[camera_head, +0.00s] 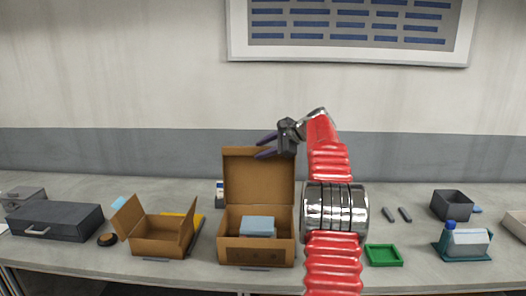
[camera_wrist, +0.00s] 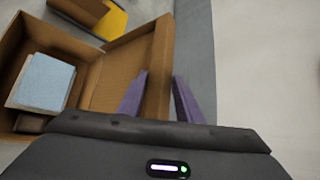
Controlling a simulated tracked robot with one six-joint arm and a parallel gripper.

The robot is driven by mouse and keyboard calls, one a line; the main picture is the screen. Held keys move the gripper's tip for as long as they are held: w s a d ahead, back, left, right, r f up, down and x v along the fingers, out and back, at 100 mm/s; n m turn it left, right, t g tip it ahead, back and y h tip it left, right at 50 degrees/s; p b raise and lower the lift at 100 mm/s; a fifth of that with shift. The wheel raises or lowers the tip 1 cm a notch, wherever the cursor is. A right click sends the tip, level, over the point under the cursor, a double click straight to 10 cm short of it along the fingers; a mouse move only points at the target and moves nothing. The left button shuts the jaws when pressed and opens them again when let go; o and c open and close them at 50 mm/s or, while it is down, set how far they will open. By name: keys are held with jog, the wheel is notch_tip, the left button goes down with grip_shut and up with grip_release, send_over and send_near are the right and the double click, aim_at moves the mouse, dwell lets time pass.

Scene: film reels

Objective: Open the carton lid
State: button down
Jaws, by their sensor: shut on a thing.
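The brown cardboard carton (camera_head: 255,257) stands on the bench in the middle of the head view. Its lid (camera_head: 250,180) stands up roughly upright at the back edge. A light blue block (camera_head: 258,225) lies inside. My gripper (camera_head: 266,146) is at the lid's upper right edge. In the wrist view my gripper's purple fingers (camera_wrist: 160,98) are on either side of the lid's edge (camera_wrist: 157,70), shut on it. The wrist view also shows the carton's inside with the blue block (camera_wrist: 44,82).
A smaller open carton (camera_head: 158,240) with raised flaps stands to the left, by a yellow item (camera_head: 193,222). A dark case (camera_head: 55,220) lies further left. A green tray (camera_head: 384,255), a grey bin (camera_head: 452,205) and a bottle in a teal holder (camera_head: 463,242) are to the right. The wall is behind.

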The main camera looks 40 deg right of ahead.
dwell(0.3)
jog(key=c, duration=1.5)
grip_release()
jog(key=shift+s+r, duration=0.1)
jog(key=shift+s, duration=0.1)
jog(key=v, duration=1.3)
jog(key=shift+s+d+r, duration=0.1)
jog(key=shift+s+d, duration=0.05)
jog(key=shift+s, duration=0.05)
jog(key=shift+c, duration=0.6)
